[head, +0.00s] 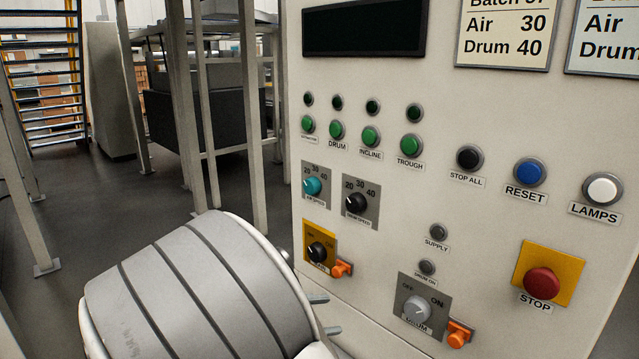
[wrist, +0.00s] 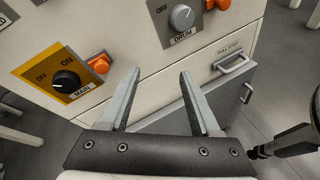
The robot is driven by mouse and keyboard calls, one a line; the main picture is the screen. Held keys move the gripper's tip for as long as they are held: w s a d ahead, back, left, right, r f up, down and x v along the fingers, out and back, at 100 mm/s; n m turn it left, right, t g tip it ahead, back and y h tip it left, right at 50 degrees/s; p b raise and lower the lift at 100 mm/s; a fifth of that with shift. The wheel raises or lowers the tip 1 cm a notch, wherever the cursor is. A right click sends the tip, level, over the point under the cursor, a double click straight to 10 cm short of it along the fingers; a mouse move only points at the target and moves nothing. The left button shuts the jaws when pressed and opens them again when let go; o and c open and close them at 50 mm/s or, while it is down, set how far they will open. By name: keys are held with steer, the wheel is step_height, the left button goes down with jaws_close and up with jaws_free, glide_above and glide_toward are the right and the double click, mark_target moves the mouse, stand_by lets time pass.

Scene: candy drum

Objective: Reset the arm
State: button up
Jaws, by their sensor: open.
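My gripper (wrist: 158,85) is open and empty in the wrist view, its two grey fingers apart in front of the lower part of the control panel (head: 385,235). The black MAIN switch (wrist: 66,81) on its yellow plate is left of the fingers, and the grey DRUM switch (wrist: 181,18) is above them. In the head view my arm (head: 195,290) fills the lower left, and only small finger parts show at its right edge below the MAIN switch (head: 317,251). I cannot see the fingers touching anything.
Orange tabs sit beside the MAIN (head: 343,268) and DRUM (head: 458,334) switches. A red STOP button (head: 541,283) is at the right. A handle (wrist: 233,64) sticks out below the panel. Open floor (head: 110,235) lies to the left, with metal frame legs (head: 38,215) standing on it.

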steer(key=s+d+r+m+g+y+p, duration=0.25)
steer(key=s+d+m+g, duration=0.2)
steer(key=d, duration=0.35)
steer(key=s+d+r+m+t+y+p, duration=0.1)
steer(key=s+d+r+m+y+p, duration=0.2)
steer(key=s+r+m+y, duration=0.2)
steer(key=s+d+r+m+t+y+p, duration=0.2)
steer(key=s+d+r+m+y+p, duration=0.1)
steer(key=s+r+m, duration=0.6)
step_height(320, 180, up, 2)
steer(key=shift+s+d+r+y+p, duration=0.15)
steer(key=shift+s+y+p, duration=0.25)
steer(key=shift+s+y, duration=0.35)
